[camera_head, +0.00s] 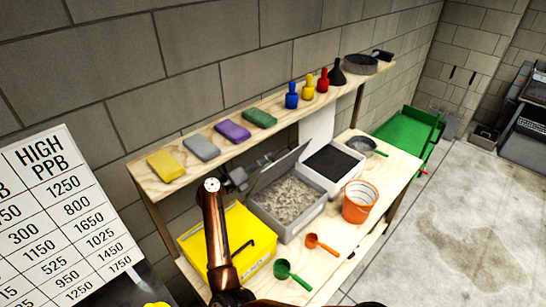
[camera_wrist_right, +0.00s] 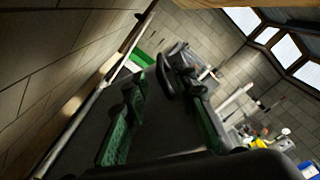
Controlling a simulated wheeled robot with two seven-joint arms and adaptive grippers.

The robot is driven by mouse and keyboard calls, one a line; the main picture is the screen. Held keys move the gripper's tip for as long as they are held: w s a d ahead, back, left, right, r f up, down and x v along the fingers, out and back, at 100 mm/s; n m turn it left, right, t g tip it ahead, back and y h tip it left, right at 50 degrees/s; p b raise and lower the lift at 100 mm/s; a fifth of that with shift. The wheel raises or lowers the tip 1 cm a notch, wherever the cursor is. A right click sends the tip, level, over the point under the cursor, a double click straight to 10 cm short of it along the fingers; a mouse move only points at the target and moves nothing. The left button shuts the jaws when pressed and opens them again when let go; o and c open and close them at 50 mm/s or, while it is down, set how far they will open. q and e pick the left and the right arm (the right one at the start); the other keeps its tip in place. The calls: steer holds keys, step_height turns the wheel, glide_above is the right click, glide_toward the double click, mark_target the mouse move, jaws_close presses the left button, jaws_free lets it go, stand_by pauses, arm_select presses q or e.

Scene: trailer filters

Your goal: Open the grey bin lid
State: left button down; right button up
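The grey bin (camera_head: 290,233) stands on the wooden bench with pale, lumpy contents showing. Its grey lid (camera_head: 279,168) is raised and tilted up along the bin's back left side. My right gripper (camera_head: 239,178) is just left of the raised lid, partly behind my copper-coloured arm. In the right wrist view, its two green-padded fingers (camera_wrist_right: 163,125) are spread apart. A dark flat surface shows between and beyond them; I cannot tell whether they touch the lid. My left gripper is not in view.
A yellow bin (camera_head: 252,262) stands left of the grey bin, and a black-filled bin (camera_head: 333,162) right of it. An orange bucket (camera_head: 360,203), green scoop (camera_head: 290,272) and orange scoop (camera_head: 320,243) are in front. A shelf (camera_head: 190,182) with sponges and bottles runs above, behind.

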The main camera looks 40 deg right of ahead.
steer(key=shift+w+d, duration=0.2)
steer(key=shift+d, duration=2.15)
jaws_close()
